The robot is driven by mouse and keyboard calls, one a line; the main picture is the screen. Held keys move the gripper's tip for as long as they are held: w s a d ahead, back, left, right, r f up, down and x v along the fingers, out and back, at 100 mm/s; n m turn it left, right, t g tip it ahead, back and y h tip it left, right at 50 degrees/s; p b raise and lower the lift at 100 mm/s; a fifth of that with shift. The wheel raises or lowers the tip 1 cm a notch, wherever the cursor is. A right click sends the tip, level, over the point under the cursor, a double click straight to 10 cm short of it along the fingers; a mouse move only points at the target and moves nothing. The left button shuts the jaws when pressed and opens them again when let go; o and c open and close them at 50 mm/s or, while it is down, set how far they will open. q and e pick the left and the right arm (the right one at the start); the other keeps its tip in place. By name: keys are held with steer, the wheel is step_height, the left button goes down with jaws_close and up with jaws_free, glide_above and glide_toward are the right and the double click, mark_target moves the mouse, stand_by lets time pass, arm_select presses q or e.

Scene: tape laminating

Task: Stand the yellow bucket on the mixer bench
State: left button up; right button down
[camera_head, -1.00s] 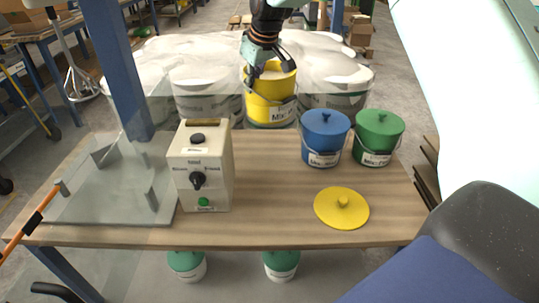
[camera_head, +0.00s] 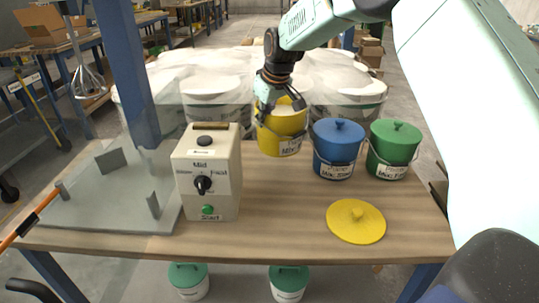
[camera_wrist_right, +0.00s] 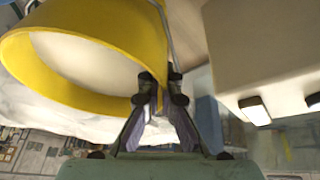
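The yellow bucket (camera_head: 281,139) is upright at the far edge of the wooden mixer bench (camera_head: 280,222), with pale contents. My right gripper (camera_head: 280,104) is above it and shut on its rim. In the right wrist view the fingers (camera_wrist_right: 160,95) pinch the rim of the yellow bucket (camera_wrist_right: 130,85). I cannot tell whether its base touches the bench. My left gripper is not in view.
A control box (camera_head: 207,185) with a knob stands left of centre, beside a grey plate (camera_head: 110,212) with uprights. A blue bucket (camera_head: 336,153) and a green bucket (camera_head: 392,152) stand at right. A yellow lid (camera_head: 356,222) lies in front. Large white-topped drums (camera_head: 215,88) are behind.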

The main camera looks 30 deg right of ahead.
mark_target(263, 143)
step_height(263, 143, down, 7)
steer(key=shift+f+b, duration=0.15)
steer(key=shift+b, duration=0.9)
steer(key=shift+w+f, duration=0.25)
steer(key=shift+f, duration=0.1)
steer(key=shift+s, duration=0.1)
